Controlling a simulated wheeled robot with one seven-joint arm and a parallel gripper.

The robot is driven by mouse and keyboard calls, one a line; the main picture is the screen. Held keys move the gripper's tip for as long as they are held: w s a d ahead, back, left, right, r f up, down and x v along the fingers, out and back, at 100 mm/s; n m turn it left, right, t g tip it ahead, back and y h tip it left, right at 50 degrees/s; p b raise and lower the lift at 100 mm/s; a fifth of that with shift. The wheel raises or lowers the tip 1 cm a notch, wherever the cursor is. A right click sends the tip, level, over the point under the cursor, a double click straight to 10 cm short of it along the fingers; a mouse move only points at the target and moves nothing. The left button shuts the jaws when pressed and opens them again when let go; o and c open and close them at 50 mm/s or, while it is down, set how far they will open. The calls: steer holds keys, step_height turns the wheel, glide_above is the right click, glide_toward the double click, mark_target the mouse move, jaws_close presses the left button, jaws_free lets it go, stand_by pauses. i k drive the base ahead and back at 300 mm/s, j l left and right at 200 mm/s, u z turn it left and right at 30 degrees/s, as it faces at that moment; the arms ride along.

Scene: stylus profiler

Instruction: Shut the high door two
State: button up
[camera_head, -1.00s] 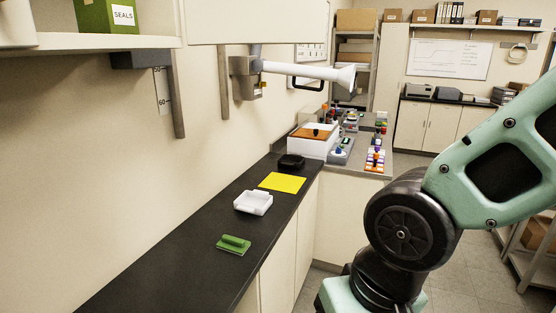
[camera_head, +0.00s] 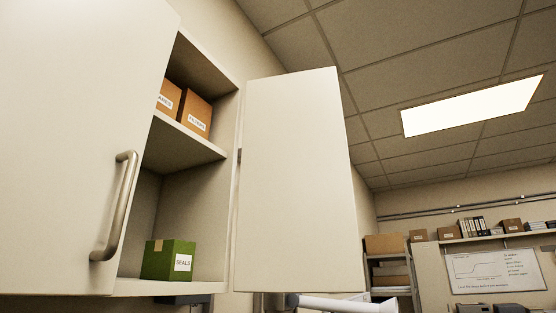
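A wall cabinet hangs high on the left wall in the head view. Its right-hand door (camera_head: 297,180) stands wide open, swung out on hinges at the cabinet's right side. Its flat face shows, and no handle is visible on it. Another door (camera_head: 70,130), with a metal bar handle (camera_head: 116,205), fills the left of the view and covers the left part of the cabinet. The cabinet inside is open to view between the two doors.
On the cabinet shelves (camera_head: 187,137) stand brown boxes (camera_head: 196,113) and a green box (camera_head: 168,260) labelled SEALS. Shelving (camera_head: 388,265) and a whiteboard (camera_head: 491,268) are at the back right. The space right of the door looks clear.

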mark_target(297, 232)
steer(key=u, duration=0.5)
steer(key=i+l+u, duration=0.1)
steer(key=u, duration=0.35)
steer(key=l+u, duration=0.2)
steer(key=u, duration=0.3)
steer(key=l+u, duration=0.1)
steer(key=u, duration=0.4)
steer(key=l+u, duration=0.25)
steer(key=l, duration=0.2)
steer(key=l+u, duration=0.25)
steer(key=l, duration=0.2)
steer(key=k+l+u, duration=0.15)
steer(key=l+u, duration=0.15)
steer(key=l, duration=0.15)
steer(key=k+l+u, duration=0.25)
steer(key=l, duration=0.15)
steer(key=l+u, duration=0.25)
steer(key=l, duration=0.15)
steer(key=k+l+u, duration=0.25)
steer(key=k+l, duration=0.4)
steer(key=l, duration=0.2)
steer(key=k+l, duration=0.45)
steer(key=l, duration=0.2)
steer(key=k+l+u, duration=0.1)
steer(key=k+l, duration=0.3)
steer(key=l, duration=0.2)
